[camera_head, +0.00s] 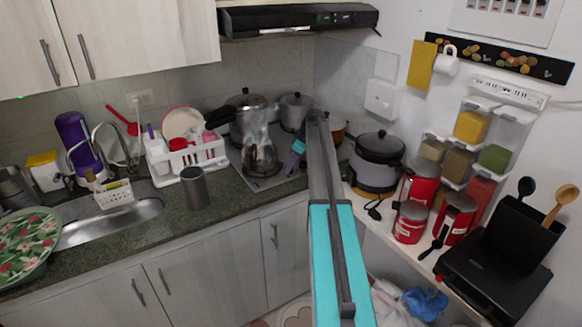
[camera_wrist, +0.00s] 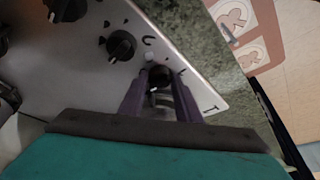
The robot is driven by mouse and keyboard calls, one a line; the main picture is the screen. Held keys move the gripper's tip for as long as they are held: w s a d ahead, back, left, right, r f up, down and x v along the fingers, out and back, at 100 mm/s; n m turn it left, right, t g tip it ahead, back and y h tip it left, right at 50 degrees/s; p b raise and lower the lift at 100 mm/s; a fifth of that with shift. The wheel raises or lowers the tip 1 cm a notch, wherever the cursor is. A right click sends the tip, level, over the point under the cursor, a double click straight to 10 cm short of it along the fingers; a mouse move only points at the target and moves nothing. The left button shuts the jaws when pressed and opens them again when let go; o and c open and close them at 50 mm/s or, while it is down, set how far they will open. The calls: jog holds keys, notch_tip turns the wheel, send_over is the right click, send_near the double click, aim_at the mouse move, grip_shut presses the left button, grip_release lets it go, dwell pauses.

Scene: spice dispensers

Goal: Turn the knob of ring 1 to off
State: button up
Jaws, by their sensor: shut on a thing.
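My gripper (camera_head: 293,160) is at the front right edge of the steel cooktop (camera_head: 246,176) in the head view. In the wrist view its two purple fingers (camera_wrist: 160,90) are closed around a black knob (camera_wrist: 160,74) on the cooktop's light panel. The fingers hide the sides of this knob, and its exact turn angle is hard to read. Two more black knobs, a near one (camera_wrist: 122,45) and a farther one (camera_wrist: 66,8), sit farther along the panel, apart from the fingers. I cannot read which ring each knob belongs to.
A black-and-grey cooker (camera_head: 377,160) and red canisters (camera_head: 411,222) stand on the right. The granite counter (camera_wrist: 205,22) borders the panel.

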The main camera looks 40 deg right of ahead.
jog(key=o, duration=1.1)
jog(key=shift+c, duration=0.2)
jog(key=shift+r, duration=0.1)
jog(key=b+v, duration=0.4)
jog(key=v, duration=0.9)
jog(key=shift+r, duration=0.3)
jog(key=shift+s, duration=0.1)
jog(key=shift+c, duration=0.2)
